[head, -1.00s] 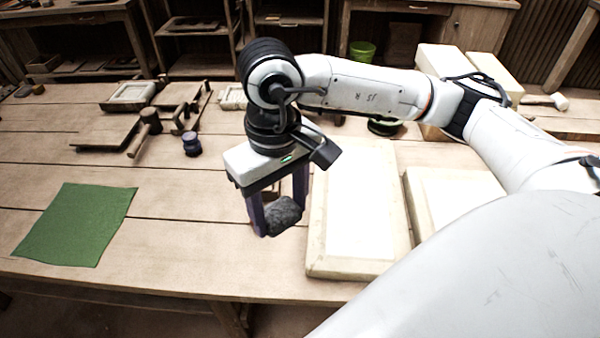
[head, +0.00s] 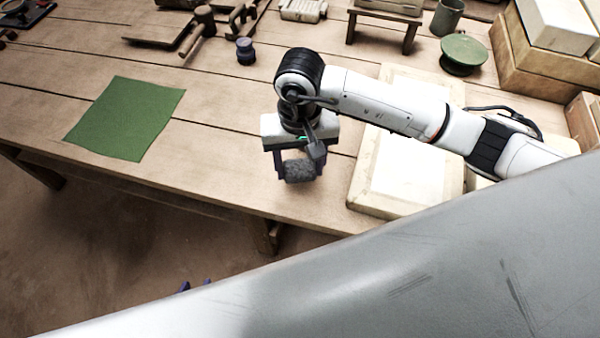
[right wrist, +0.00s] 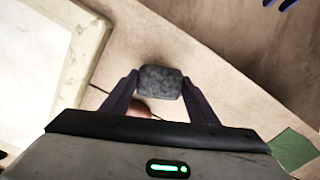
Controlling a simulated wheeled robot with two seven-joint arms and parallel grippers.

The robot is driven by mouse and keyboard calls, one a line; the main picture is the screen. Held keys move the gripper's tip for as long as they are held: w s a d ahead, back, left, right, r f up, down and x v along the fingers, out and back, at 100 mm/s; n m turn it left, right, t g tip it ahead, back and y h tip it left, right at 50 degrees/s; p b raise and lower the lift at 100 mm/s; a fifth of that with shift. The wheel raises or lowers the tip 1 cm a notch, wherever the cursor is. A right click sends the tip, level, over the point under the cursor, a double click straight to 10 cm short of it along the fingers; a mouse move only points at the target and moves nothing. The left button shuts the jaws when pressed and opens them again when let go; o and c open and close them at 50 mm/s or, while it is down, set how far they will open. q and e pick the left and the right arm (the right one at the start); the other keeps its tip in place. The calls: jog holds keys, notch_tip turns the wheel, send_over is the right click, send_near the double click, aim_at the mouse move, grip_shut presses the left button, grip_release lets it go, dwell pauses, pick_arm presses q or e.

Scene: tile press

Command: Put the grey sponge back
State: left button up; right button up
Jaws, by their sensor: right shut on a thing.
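The grey sponge (head: 299,171) is dark and rounded. It is held between the two purple fingers of my right gripper (head: 299,174), over the front part of the wooden table. In the right wrist view the sponge (right wrist: 160,82) sits between the fingertips, with finger contact on both sides.
A green cloth (head: 127,117) lies flat at the left of the table (head: 225,165). A pale slab (head: 375,190) lies right of my right gripper. A mallet (head: 198,32), a dark jar (head: 245,50), a green round object (head: 463,52) and a small stool (head: 385,20) stand farther back.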

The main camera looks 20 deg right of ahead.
aim_at(300, 174)
notch_tip(300, 174, down, 4)
jog(key=shift+r, duration=0.1)
jog(key=shift+f, duration=0.2)
jog(key=o, duration=0.9)
jog(key=shift+o, duration=0.2)
jog(key=shift+r, duration=0.1)
jog(key=shift+r+p, duration=0.25)
jog(key=shift+p, duration=0.05)
notch_tip(300, 174, up, 12)
jog(key=shift+f+b, duration=0.15)
jog(key=shift+b, duration=0.6)
